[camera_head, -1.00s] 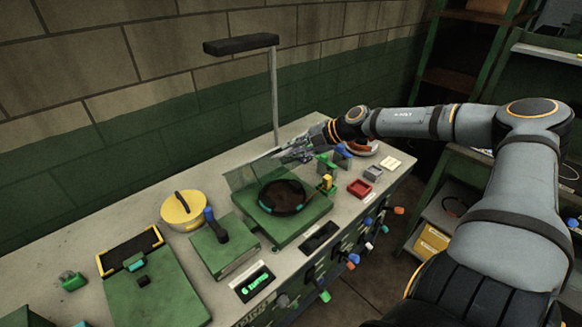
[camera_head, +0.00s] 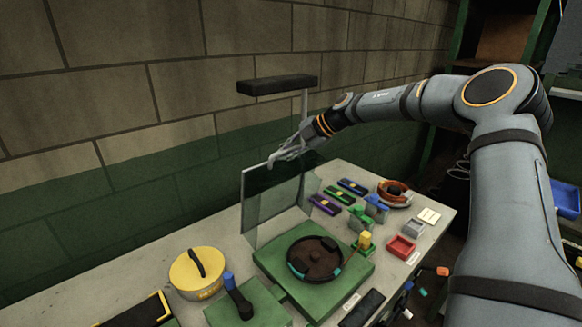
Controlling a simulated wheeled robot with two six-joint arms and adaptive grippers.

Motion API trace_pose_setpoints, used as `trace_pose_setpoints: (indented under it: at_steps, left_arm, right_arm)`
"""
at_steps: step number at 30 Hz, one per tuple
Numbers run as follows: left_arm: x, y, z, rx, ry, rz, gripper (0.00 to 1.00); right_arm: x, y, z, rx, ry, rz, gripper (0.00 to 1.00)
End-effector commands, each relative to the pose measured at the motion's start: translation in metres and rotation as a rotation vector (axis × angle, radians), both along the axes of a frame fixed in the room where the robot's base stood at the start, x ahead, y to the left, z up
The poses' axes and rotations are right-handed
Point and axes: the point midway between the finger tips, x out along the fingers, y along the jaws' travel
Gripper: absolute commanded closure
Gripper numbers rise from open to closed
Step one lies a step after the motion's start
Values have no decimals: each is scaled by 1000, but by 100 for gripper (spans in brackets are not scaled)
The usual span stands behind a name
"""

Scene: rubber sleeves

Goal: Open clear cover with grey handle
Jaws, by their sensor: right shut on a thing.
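The clear cover (camera_head: 272,207) is a see-through panel. It stands nearly upright at the back of a green base (camera_head: 345,272). A dark round disc (camera_head: 315,256) with teal marks lies uncovered on the base. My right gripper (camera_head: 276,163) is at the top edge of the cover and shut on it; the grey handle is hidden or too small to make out. My left gripper is not in view.
A yellow round lid (camera_head: 198,270) and a green box with a blue-tipped lever (camera_head: 238,297) stand to the left. Purple, green and blue blocks (camera_head: 338,195) lie behind right. A red tray (camera_head: 401,247) is at the right. A black lamp head (camera_head: 277,85) hangs above.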

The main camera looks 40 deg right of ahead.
Motion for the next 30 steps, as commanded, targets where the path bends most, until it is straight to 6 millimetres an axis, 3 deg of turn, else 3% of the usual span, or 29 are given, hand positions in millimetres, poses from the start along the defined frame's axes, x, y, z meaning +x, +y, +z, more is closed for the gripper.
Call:
trace_pose_setpoints:
  at_steps: [6,18,19,21,30]
  left_arm:
    - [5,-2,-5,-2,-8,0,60]
    - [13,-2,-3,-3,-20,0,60]
    - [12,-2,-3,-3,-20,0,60]
    - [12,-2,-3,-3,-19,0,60]
    - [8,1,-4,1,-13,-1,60]
  right_arm:
    - [13,2,5,-2,-16,0,100]
    - [15,3,8,-1,-21,1,100]
    - [15,3,8,-1,-21,1,87]
    - [15,3,8,-1,-21,1,78]
    - [13,4,6,0,-16,4,78]
